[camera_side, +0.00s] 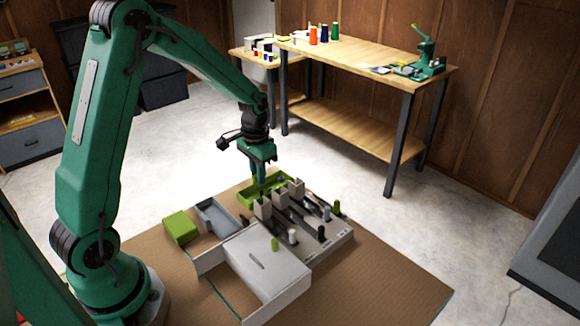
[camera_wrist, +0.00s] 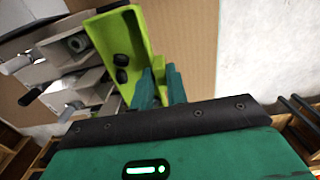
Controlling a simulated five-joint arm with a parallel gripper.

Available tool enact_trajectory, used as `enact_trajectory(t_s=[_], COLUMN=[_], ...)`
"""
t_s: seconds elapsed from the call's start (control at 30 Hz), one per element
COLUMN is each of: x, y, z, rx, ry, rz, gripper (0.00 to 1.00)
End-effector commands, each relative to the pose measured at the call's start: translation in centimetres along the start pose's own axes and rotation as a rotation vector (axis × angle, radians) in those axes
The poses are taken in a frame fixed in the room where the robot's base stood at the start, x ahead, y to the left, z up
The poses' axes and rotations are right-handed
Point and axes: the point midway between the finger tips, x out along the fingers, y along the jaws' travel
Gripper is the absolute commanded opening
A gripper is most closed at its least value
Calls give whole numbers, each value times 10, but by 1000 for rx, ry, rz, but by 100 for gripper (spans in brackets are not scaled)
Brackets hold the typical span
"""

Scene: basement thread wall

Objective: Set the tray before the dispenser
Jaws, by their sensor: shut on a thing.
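The lime-green tray (camera_side: 266,187) is at the far edge of the brown board, beside the back of the grey dispenser (camera_side: 325,238) with its upright blocks. My gripper (camera_side: 259,178) points down at the tray and is shut on it. In the wrist view, my gripper's fingers (camera_wrist: 162,86) are at the wall of the tray (camera_wrist: 203,40). Two small dark shapes show inside the tray. The dispenser (camera_wrist: 62,72) shows at the left there, close to the tray. I cannot tell whether the tray touches the board.
A pale box (camera_side: 262,268) with a green knob, a grey open bin (camera_side: 217,217) and a lime-green block (camera_side: 180,228) stand left of the dispenser. The board (camera_side: 390,283) is clear at front right. A wooden workbench (camera_side: 370,60) stands behind.

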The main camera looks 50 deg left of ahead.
Motion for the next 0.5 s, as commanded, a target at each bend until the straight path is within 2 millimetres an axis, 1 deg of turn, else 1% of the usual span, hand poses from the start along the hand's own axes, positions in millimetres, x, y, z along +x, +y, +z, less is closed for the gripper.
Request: enact_trajectory(t_s=[0.17,0.5], x=[-7,-8], y=[0,0], z=[0,0], rx=[0,0], ry=[2,1], rz=[0,0], gripper=[0,0])
